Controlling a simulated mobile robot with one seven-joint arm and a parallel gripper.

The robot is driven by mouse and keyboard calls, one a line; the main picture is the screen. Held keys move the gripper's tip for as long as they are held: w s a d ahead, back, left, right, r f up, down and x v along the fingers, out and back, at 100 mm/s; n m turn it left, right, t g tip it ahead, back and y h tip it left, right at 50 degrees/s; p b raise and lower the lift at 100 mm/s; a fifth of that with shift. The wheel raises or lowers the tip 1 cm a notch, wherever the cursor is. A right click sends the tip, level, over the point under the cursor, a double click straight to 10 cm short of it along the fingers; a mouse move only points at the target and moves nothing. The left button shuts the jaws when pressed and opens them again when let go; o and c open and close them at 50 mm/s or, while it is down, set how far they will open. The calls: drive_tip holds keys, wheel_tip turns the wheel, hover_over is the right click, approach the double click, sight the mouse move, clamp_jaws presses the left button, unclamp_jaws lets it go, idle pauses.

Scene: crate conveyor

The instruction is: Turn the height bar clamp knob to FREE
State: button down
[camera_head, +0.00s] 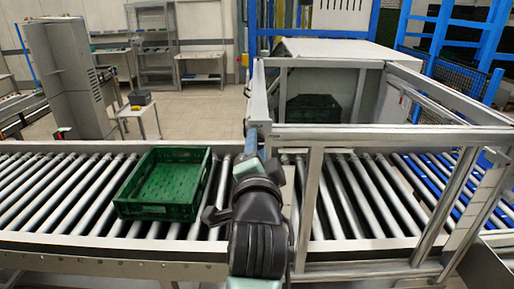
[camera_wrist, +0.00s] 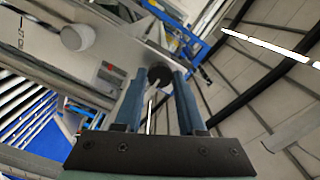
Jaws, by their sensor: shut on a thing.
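The dark round knob (camera_wrist: 160,72) sits between the tips of my gripper's two blue fingers (camera_wrist: 158,80) in the wrist view. The fingers are closed on its sides. A light pointer-like strip shows at its lower part. The knob is on a grey metal plate (camera_wrist: 112,58), part of the frame over the conveyor. Any FREE marking near the knob cannot be read. In the head view my arm reaches up to the frame's left post (camera_head: 259,95) and hides the knob; a bit of blue finger (camera_head: 251,138) shows there.
A pale round knob (camera_wrist: 77,37) stands on the same plate, left of my gripper. A green crate (camera_head: 165,208) lies on the rollers left of my arm, apparently empty. The metal frame's crossbar (camera_head: 390,134) spans the conveyor at right. A dark crate (camera_head: 312,108) sits behind it.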

idle(0.3)
drive_tip(key=c, duration=0.5)
unclamp_jaws()
drive_tip(key=shift+s, duration=0.1)
drive_tip(key=s+b, duration=0.4)
drive_tip(key=s, duration=0.8)
drive_tip(key=shift+s, duration=0.4)
drive_tip(key=shift+r, duration=0.1)
